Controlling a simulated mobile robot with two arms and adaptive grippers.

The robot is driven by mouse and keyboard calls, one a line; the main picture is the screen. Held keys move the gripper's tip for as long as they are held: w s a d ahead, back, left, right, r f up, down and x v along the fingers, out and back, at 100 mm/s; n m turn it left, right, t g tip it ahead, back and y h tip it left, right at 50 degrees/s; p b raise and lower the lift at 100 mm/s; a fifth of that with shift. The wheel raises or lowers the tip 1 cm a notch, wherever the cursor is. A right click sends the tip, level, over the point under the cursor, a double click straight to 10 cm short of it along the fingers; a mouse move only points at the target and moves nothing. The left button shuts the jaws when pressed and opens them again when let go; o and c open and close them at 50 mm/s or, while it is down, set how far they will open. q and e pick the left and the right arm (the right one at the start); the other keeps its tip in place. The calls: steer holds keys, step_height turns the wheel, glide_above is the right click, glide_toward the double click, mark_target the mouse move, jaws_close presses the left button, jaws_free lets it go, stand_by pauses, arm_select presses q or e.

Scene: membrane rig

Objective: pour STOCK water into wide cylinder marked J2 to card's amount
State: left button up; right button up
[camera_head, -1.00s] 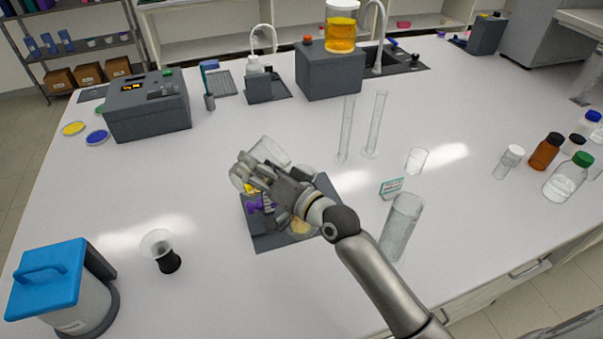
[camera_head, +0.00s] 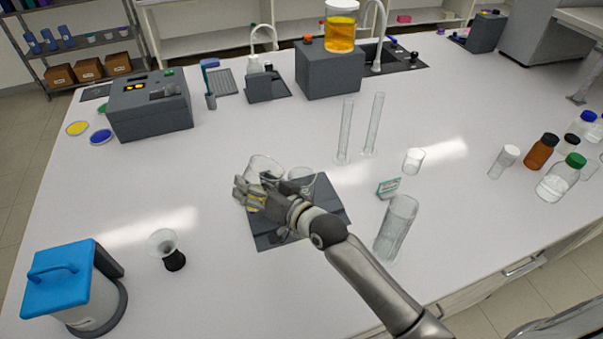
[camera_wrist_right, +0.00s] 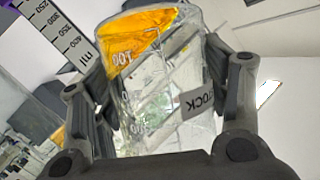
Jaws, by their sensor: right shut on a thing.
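My right gripper (camera_head: 252,190) is shut on a clear glass vessel (camera_head: 265,168) above the dark mat (camera_head: 338,200). In the right wrist view the vessel (camera_wrist_right: 150,105) sits between both fingers, with a label ending in "OCK" and a "100" mark. It looks tilted there; I cannot tell its water level. Orange shows at its upper part, possibly through the glass. A wide clear cylinder (camera_head: 396,228) stands upright at right of my arm; no J2 mark is readable. A small card (camera_head: 388,187) with a green edge stands behind it, its text unreadable. My left gripper is out of view.
Another clear vessel (camera_head: 304,180) is beside the held one, partly hidden. Two tall narrow cylinders (camera_head: 345,130) (camera_head: 373,125) stand behind. A small beaker (camera_head: 413,160) and several bottles (camera_head: 541,151) are at right. A funnel-topped flask (camera_head: 168,250) stands left.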

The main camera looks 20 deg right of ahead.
steer(key=shift+a+f+n+h+p, duration=0.3)
steer(key=shift+a+f+n+p, duration=0.2)
steer(key=shift+f, duration=0.1)
steer(key=shift+a+f+n, duration=0.2)
steer(key=shift+f+n, duration=0.1)
steer(key=shift+f, duration=0.05)
steer(key=shift+a+f+n+g+h, duration=0.25)
steer(key=shift+a+f+n+h, duration=0.2)
steer(key=shift+n+h, duration=0.2)
steer(key=shift+a+f+n+g+h, duration=0.3)
steer(key=shift+f+n+h, duration=0.15)
steer(key=shift+n+h, duration=0.15)
